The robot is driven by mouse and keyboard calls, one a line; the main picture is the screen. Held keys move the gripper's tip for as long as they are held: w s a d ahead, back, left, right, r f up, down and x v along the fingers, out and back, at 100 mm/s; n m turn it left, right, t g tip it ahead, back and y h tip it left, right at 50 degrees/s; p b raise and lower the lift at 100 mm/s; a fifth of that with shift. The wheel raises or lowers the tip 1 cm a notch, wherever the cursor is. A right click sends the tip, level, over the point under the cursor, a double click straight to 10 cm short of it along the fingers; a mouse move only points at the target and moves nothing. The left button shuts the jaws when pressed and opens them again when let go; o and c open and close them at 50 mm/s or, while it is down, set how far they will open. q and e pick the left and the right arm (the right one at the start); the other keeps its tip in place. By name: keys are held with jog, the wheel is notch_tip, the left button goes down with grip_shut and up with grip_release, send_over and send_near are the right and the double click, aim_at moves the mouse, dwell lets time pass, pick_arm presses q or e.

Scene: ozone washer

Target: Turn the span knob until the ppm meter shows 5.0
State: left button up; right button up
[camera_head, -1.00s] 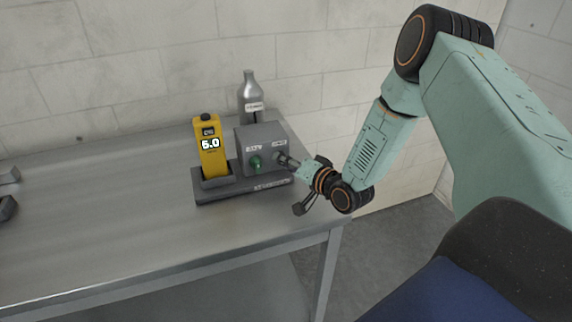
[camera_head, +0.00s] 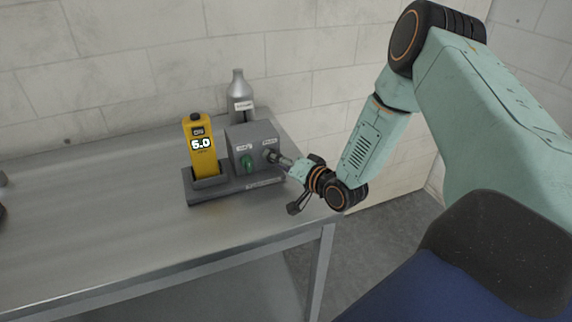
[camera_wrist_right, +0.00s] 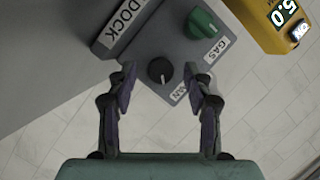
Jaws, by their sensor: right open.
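The span knob (camera_wrist_right: 160,71) is a small black round knob with a white mark, on the grey box (camera_head: 260,135). A partly covered label ending in "AN" is beside it. The yellow ppm meter (camera_head: 201,162) stands upright in its dock, and its display reads 5.0 in the right wrist view (camera_wrist_right: 284,12). My right gripper (camera_wrist_right: 159,88) is open, with its fingers on either side of the knob in the picture and visible gaps between. In the head view the right gripper (camera_head: 281,160) is at the box front.
A green gas knob (camera_head: 247,163) is left of the span knob on the box. A grey bottle (camera_head: 239,100) stands behind. The base (camera_head: 210,194) sits near the table's right end. The metal table (camera_head: 100,215) is largely clear. Dark things at the left edge are cut off.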

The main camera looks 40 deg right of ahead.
jog(key=v, duration=0.5)
jog(key=shift+s+d+r, duration=0.1)
jog(key=shift+s+d, duration=0.05)
jog(key=shift+s+r, duration=0.15)
jog(key=shift+s, duration=0.55)
